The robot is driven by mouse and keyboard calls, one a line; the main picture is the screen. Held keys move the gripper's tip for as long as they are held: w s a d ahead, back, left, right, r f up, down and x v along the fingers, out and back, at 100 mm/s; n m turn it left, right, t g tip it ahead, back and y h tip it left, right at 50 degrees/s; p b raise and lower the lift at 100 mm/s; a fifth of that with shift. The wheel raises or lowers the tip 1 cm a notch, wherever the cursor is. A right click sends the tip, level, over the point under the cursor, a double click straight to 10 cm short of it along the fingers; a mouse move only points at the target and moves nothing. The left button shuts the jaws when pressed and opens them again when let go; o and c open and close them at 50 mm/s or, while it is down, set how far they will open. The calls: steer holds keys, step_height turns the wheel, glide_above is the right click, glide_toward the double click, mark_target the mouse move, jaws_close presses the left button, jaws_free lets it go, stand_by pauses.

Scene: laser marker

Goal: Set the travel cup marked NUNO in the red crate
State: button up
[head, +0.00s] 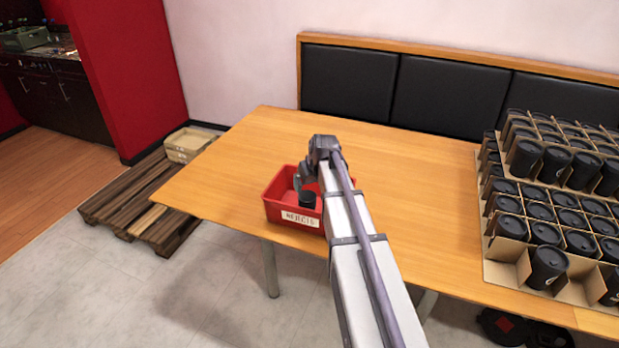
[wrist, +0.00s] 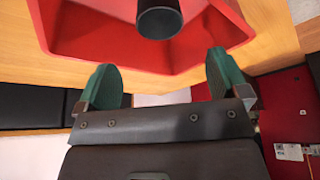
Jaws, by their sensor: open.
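The red crate (head: 275,210) stands near the table's front edge, with a white label that seems to read "REJECTS". A dark travel cup (head: 308,199) is inside it; no name is legible on it. My gripper (head: 303,180) is over the crate, partly hidden by my own arm. In the wrist view my gripper (wrist: 162,62) is open, its green-padded fingers apart with nothing between them. The dark cup (wrist: 160,18) lies beyond the fingertips, apart from them, within the red crate (wrist: 85,35).
Several dark cups stand in cardboard dividers (head: 500,250) on the table's right side. The wooden table (head: 420,200) is clear between crate and cups. A black padded bench back (head: 430,95) runs behind it. A wooden pallet (head: 140,205) lies on the floor at left.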

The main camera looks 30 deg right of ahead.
steer(key=s+a+f+g, duration=0.1)
steer(key=s+a+g, duration=0.3)
steer(key=s+a, duration=1.6)
steer(key=s, duration=0.2)
steer(key=shift+s+f+g, duration=0.2)
steer(key=shift+s+g, duration=0.1)
steer(key=shift+s, duration=0.1)
